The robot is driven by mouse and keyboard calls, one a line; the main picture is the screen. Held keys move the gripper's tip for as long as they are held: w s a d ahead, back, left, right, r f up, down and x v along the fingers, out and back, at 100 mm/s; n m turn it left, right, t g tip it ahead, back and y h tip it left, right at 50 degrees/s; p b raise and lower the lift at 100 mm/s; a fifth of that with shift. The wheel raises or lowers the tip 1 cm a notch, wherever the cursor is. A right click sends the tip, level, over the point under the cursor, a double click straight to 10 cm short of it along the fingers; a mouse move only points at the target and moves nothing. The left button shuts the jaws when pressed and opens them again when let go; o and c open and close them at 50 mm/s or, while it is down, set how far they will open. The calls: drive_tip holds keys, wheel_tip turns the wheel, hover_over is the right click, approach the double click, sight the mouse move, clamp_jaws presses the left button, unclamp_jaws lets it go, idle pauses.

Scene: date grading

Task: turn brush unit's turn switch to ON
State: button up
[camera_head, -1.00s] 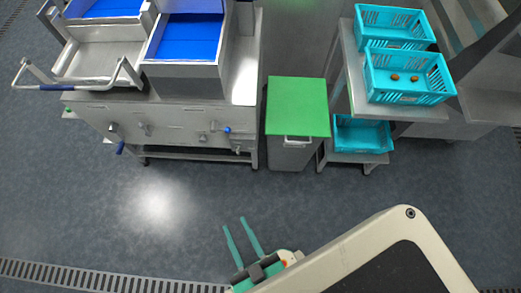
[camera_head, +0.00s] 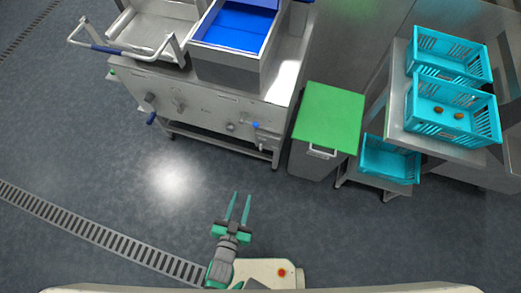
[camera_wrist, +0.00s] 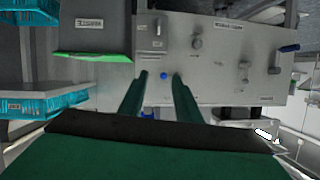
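The steel machine's front panel (camera_head: 205,105) carries several grey knobs and handles, one of them a knob (camera_head: 231,127), and a small blue knob (camera_head: 255,125) towards its right end. The panel (camera_wrist: 222,80) also shows in the wrist view, with the blue knob (camera_wrist: 163,75) seen between my fingertips and a grey knob (camera_wrist: 197,43) beyond. The labels are too small to read, so I cannot tell which control is the brush unit's turn switch. My gripper (camera_head: 241,197) is open and empty, over the floor in front of the machine, apart from the panel.
A bin with a green lid (camera_head: 328,115) stands right of the machine. A steel rack holds turquoise crates (camera_head: 455,121), one with brown dates. A blue-lined tray (camera_head: 236,27) sits on top of the machine. The floor (camera_head: 120,170) in front is clear, with a drain grate.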

drive_tip(key=w+f, duration=0.8)
drive_tip(key=w, duration=0.3)
drive_tip(key=h, duration=0.1)
approach(260, 149)
drive_tip(key=shift+g, duration=0.5)
drive_tip(key=shift+w+r+x, duration=0.1)
drive_tip(key=shift+r+x, duration=0.1)
drive_tip(key=shift+x, duration=1.25)
drive_tip(key=shift+w+r+x, duration=0.1)
drive_tip(key=shift+r+x, duration=0.1)
drive_tip(key=shift+x, duration=1.25)
drive_tip(key=shift+w+r+x, duration=0.1)
drive_tip(key=shift+r+x, duration=0.1)
drive_tip(key=shift+x, duration=1.25)
drive_tip(key=shift+d, duration=0.1)
clamp_jaws()
